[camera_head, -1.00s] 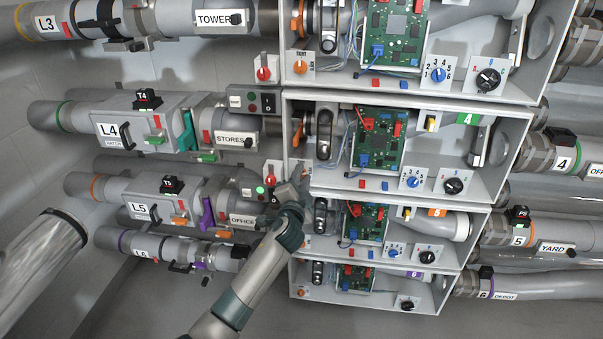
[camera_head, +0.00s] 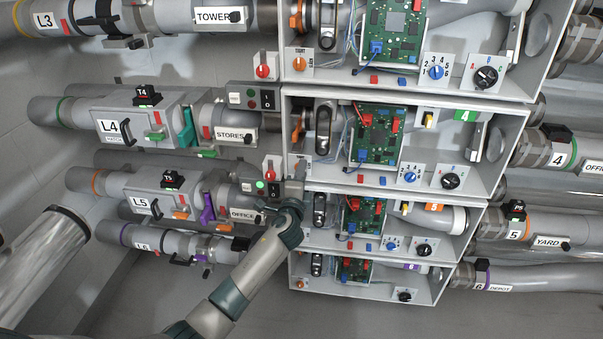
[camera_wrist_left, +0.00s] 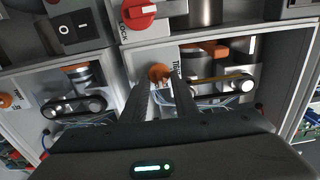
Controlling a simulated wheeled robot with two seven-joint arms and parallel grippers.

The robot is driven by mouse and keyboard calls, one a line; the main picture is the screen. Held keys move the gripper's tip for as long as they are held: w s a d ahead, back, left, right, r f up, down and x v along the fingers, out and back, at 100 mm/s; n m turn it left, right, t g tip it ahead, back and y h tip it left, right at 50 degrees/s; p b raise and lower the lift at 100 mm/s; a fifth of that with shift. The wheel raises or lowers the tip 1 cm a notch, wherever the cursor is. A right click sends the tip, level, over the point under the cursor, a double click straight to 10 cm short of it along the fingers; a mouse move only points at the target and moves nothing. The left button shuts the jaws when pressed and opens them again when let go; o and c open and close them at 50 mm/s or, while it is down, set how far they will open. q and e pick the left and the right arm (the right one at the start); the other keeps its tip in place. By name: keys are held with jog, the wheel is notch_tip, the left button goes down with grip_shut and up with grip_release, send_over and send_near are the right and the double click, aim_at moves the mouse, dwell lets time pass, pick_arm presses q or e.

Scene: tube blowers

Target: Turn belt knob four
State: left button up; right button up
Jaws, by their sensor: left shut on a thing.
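In the head view my left gripper (camera_head: 298,172) is at the lower left corner of the row-four box (camera_head: 408,187), below the belt housing. In the left wrist view its two fingers (camera_wrist_left: 160,88) are closed around an orange knob (camera_wrist_left: 158,72) on a white panel, beside a label that reads TIGHT. This is the belt knob of row four; in the head view the gripper hides it. A black belt (camera_wrist_left: 220,86) on rollers lies to the right of the fingers in the wrist view. My right gripper is not in view.
A red LOCK switch (camera_wrist_left: 138,12) sits close above the fingers in the wrist view. In the head view a red switch (camera_head: 270,172) is just left of the gripper. A green circuit board (camera_head: 376,136) and a blue dial (camera_head: 411,176) are to the right.

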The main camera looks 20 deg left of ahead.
pick_arm(q)
jog(key=shift+f, duration=0.1)
jog(key=o, duration=0.8)
jog(key=shift+s, duration=0.1)
